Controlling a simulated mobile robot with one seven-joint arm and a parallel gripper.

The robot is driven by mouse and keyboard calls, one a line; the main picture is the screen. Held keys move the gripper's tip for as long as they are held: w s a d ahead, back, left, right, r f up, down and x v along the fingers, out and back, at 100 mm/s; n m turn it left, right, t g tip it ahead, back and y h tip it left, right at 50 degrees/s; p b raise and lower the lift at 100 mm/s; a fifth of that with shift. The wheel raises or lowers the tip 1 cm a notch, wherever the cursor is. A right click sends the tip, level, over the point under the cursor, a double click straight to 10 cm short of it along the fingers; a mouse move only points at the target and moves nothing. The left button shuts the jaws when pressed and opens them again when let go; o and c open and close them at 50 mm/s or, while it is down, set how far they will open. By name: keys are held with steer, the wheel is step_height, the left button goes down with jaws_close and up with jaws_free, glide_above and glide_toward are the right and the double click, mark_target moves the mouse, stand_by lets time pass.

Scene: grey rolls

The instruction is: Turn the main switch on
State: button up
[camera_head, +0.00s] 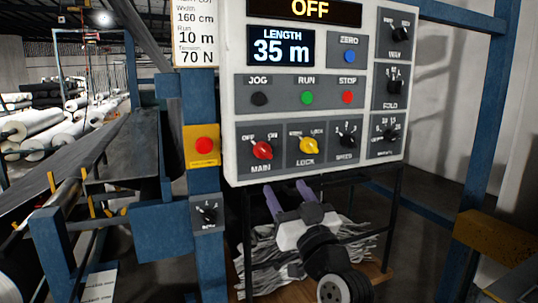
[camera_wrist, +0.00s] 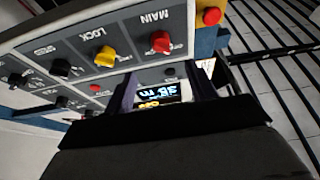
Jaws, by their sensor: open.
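The main switch (camera_head: 262,150) is a red knob on the lower left of the white control panel (camera_head: 235,110), with OFF and ON marked above it. The knob appears turned toward OFF, and the top display (camera_head: 304,9) reads OFF. In the wrist view the red main switch (camera_wrist: 161,42) shows above the fingers, with the panel upside down. My gripper (camera_head: 288,187) is open and empty, below the panel's lower edge and slightly right of the main switch. Its two fingers, also seen in the wrist view (camera_wrist: 163,84), point up and are apart from the knob.
A yellow lock knob (camera_head: 309,146) sits just right of the main switch, then a black speed knob (camera_head: 347,141). Jog, run and stop buttons lie above. A red button on a yellow box (camera_head: 204,145) is on the blue post at left. Grey scraps (camera_head: 270,262) lie below.

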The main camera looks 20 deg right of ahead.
mark_target(266, 156)
steer(key=p+x, duration=0.3)
steer(key=x, duration=0.9)
steer(key=c, duration=1)
